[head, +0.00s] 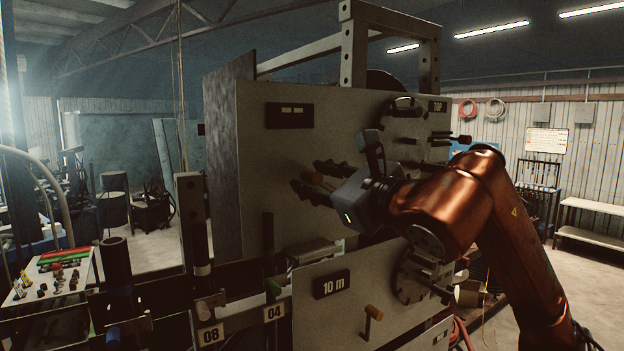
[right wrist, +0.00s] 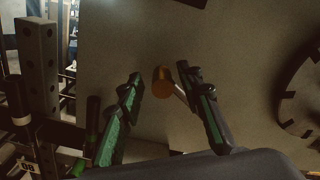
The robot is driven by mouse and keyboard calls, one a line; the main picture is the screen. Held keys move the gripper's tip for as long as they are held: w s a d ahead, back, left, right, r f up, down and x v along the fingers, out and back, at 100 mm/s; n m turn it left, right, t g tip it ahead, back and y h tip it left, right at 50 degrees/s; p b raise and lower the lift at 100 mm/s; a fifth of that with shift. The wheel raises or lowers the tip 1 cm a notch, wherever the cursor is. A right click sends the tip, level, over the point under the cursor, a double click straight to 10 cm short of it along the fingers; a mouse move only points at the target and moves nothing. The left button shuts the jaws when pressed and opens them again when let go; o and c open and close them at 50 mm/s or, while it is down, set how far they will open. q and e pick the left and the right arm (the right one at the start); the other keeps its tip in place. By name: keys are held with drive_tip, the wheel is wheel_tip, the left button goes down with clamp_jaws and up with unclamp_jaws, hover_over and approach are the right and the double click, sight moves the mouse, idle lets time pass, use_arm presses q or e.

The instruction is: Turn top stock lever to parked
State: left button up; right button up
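The top stock lever (right wrist: 163,82) has an orange-brown cylindrical knob on a pale metal stem. In the right wrist view it stands out from the upper panel between the fingers of my right gripper (right wrist: 163,75), closer to the right finger. A gap shows between the knob and the left finger; whether the right finger touches the stem I cannot tell. In the head view my right gripper (head: 308,177) is open in front of the upper grey panel (head: 280,165), with the lever's knob (head: 313,179) partly visible between the fingers. My left gripper is not in view.
Below is a second panel with a "10 m" plate (head: 332,284) and another orange-knobbed lever (head: 373,312). A round notched disc (head: 410,277) sits beside it. Posts with "08" (head: 211,335) and "04" plates stand left.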

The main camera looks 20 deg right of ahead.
drive_tip(key=v, duration=1.1)
drive_tip(key=shift+s+f, duration=0.1)
